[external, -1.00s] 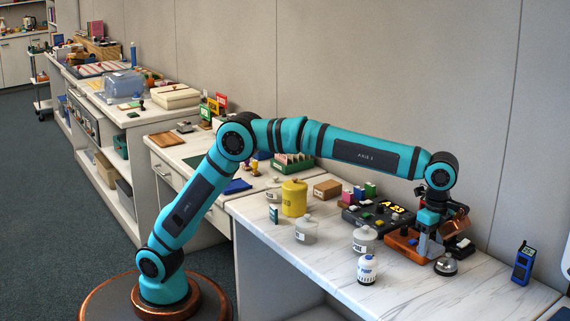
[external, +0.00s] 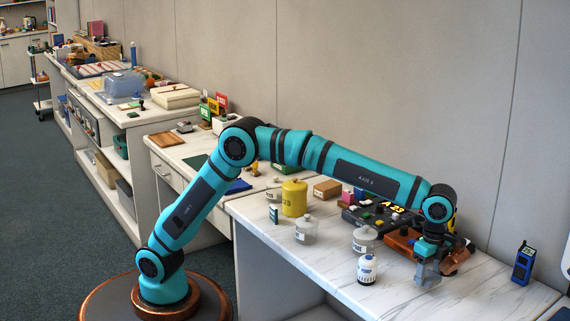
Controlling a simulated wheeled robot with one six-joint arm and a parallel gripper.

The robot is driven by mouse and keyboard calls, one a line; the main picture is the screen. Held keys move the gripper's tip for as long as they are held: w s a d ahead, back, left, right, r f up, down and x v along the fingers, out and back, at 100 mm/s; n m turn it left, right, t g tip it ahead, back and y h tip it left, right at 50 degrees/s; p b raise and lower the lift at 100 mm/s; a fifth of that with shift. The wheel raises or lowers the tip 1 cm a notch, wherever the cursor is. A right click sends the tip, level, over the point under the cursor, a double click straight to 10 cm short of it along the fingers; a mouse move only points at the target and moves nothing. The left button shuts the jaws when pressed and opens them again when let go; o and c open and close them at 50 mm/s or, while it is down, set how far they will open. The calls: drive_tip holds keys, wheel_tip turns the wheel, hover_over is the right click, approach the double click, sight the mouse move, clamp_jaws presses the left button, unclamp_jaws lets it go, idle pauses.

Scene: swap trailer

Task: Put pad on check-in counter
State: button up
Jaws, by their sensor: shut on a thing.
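My gripper (external: 428,276) points down low over the right part of the white marble-topped counter (external: 338,282). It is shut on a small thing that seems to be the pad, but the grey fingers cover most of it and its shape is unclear. I cannot tell whether the held thing touches the counter top. An orange-brown tray (external: 399,242) lies just behind and left of the gripper. No sign names the check-in counter.
A white canister (external: 367,270), a lidded jar (external: 363,240) and a yellow canister (external: 294,198) stand left of my gripper. A copper-coloured item (external: 459,259) is close on its right. A blue handset (external: 523,264) stands far right. Bare marble lies in front.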

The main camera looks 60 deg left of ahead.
sight(428, 275)
drive_tip(key=shift+f, duration=1.45)
drive_tip(key=shift+f, duration=0.1)
drive_tip(key=o, duration=0.9)
drive_tip(key=shift+o, duration=0.2)
wheel_tip(428, 275, up, 12)
